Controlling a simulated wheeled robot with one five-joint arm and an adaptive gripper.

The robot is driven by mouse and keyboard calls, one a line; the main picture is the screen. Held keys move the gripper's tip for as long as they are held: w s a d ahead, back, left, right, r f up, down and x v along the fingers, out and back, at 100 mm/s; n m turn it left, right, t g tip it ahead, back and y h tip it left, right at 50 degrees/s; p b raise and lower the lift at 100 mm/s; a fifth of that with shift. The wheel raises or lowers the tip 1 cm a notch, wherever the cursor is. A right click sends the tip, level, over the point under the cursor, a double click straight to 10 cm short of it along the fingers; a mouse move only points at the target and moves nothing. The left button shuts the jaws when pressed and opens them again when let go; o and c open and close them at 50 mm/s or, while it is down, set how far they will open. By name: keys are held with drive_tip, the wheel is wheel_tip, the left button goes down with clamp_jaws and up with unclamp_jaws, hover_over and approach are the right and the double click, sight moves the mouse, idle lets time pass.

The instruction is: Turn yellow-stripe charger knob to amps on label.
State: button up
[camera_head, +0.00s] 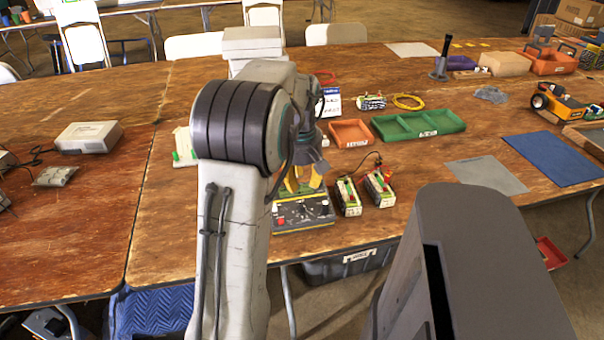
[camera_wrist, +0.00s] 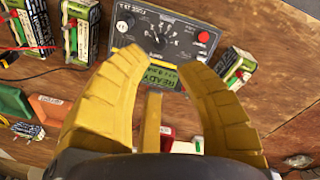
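The dark charger (camera_head: 318,211) lies near the table's front edge, with a yellow stripe along its front edge. In the head view my gripper (camera_head: 303,182) is above the charger, partly hidden by my arm. I cannot read the amps marks.
Battery packs (camera_head: 347,197) (camera_head: 379,188) stand right of the charger; one shows a cable. Another pack (camera_wrist: 235,66) stands by the charger's other side. Behind are an orange tray (camera_head: 351,134), a green tray (camera_head: 418,123) and a blue-white card (camera_head: 330,103). Free tabletop lies front right.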

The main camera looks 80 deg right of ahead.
drive_tip(key=shift+a+r, duration=0.1)
drive_tip(key=shift+r, duration=0.85)
drive_tip(key=w+a+f+m+y+p, duration=0.1)
drive_tip(key=w+a+f+m, duration=0.1)
drive_tip(key=a+m, duration=0.35)
drive_tip(key=w+a+f+m+y, duration=0.1)
drive_tip(key=w+a+f+m, duration=0.2)
drive_tip(key=a, duration=0.4)
drive_tip(key=w+a+r+n+t+p, duration=0.1)
drive_tip(key=w+a+r+n+p, duration=0.2)
drive_tip(key=a, duration=0.7)
drive_tip(key=w+a+r+n+t+p, duration=0.1)
drive_tip(key=w+a+r+n+p, duration=0.2)
drive_tip(key=w+a+r+n, duration=0.4)
drive_tip(key=w+a+r+n+t+p, duration=0.1)
drive_tip(key=w+a+r+n+p, duration=0.2)
drive_tip(key=a, duration=1.1)
wheel_tip(320, 180, up, 4)
drive_tip(key=w+n, duration=0.2)
drive_tip(key=n, duration=0.1)
drive_tip(key=shift+w+a+h, duration=0.2)
drive_tip(key=shift+w+h, duration=0.05)
drive_tip(key=shift+h, duration=0.15)
drive_tip(key=shift+d+f, duration=0.1)
